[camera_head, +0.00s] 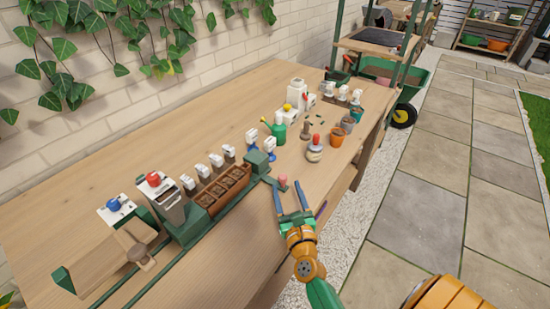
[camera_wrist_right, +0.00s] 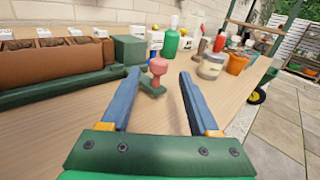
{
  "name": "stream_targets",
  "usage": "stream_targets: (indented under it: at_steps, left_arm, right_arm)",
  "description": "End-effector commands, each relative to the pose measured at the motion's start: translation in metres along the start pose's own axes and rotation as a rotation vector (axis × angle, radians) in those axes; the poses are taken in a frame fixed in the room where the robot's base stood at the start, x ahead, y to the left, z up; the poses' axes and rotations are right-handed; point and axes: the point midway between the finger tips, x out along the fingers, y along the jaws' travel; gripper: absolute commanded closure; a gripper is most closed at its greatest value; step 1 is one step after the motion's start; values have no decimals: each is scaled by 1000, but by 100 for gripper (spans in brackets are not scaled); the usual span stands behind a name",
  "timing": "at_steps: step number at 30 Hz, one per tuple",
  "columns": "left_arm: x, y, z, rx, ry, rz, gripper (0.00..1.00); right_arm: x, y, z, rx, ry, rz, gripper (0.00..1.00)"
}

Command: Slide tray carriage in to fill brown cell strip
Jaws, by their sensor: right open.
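The brown cell strip (camera_head: 222,191) sits in the green tray carriage (camera_head: 215,212) on the bench, to the right of the grey hopper (camera_head: 166,203). Its cells look dark brown inside; the wrist view also shows the strip (camera_wrist_right: 50,67). A pink knob (camera_head: 283,179) on a green foot stands near the carriage's right end, and shows in the wrist view too (camera_wrist_right: 158,66). My right gripper (camera_head: 288,187) is open, with its blue fingers either side of the knob's line; contact is not visible. My left gripper is not in view.
Green rails (camera_head: 125,284) run along the bench under the hopper. Several white-topped dispensers stand behind the strip. A green bottle (camera_head: 279,130), a jar (camera_head: 314,151) and terracotta pots (camera_head: 337,137) stand farther right.

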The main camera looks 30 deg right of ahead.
Motion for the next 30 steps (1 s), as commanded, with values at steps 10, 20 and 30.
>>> stream_targets:
  at_steps: [10, 20, 30]
  left_arm:
    - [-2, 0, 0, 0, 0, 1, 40]
    - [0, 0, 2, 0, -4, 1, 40]
    - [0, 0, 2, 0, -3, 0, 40]
  right_arm:
    - [42, 2, 3, 68, -3, -17, 39]
    - [69, 1, 2, 67, 0, -17, 39]
    - [69, 2, 2, 67, 0, -17, 100]
